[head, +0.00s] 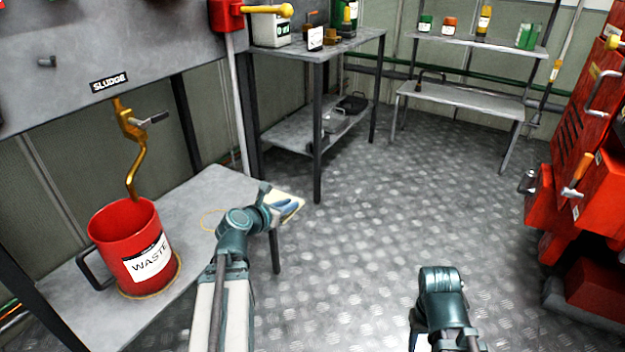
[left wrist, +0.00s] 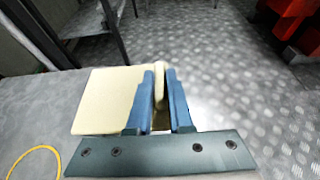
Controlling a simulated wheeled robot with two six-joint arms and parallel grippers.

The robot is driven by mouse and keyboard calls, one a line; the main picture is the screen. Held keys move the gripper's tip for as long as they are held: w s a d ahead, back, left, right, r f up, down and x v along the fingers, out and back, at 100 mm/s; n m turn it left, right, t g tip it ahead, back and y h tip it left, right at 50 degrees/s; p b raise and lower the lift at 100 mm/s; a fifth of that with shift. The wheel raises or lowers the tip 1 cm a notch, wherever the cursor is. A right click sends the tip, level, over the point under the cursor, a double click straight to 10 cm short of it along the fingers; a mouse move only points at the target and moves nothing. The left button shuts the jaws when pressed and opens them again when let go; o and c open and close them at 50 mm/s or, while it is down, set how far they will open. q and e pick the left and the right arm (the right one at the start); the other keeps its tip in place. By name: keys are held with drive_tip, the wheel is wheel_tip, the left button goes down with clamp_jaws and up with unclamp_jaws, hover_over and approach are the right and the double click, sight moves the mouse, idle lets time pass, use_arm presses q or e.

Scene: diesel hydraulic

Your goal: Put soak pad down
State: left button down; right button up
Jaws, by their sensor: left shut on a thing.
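The soak pad, a flat cream square (head: 290,194), is at the right end of the grey bench (head: 195,205). My left gripper (head: 287,207) is shut on the pad's edge. In the left wrist view the pad (left wrist: 103,98) lies mostly left of the blue fingers (left wrist: 160,85), with a thin strip between them. The pad looks level and near the bench top at its edge; I cannot tell whether it touches. A thin yellow ring (left wrist: 36,152) is marked on the bench, left of the pad. My right arm shows at lower right, but its gripper does not.
A red WASTE bucket (head: 130,245) stands on the bench under a brass SLUDGE tap (head: 130,135). A shelf table (head: 315,50) with bottles stands behind. Red machinery (head: 580,200) is at right. The metal floor between is clear.

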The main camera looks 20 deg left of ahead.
wheel_tip(320, 180, up, 48)
drive_tip(key=p, duration=4.7)
drive_tip(key=shift+f, duration=0.2)
drive_tip(key=shift+a, duration=0.1)
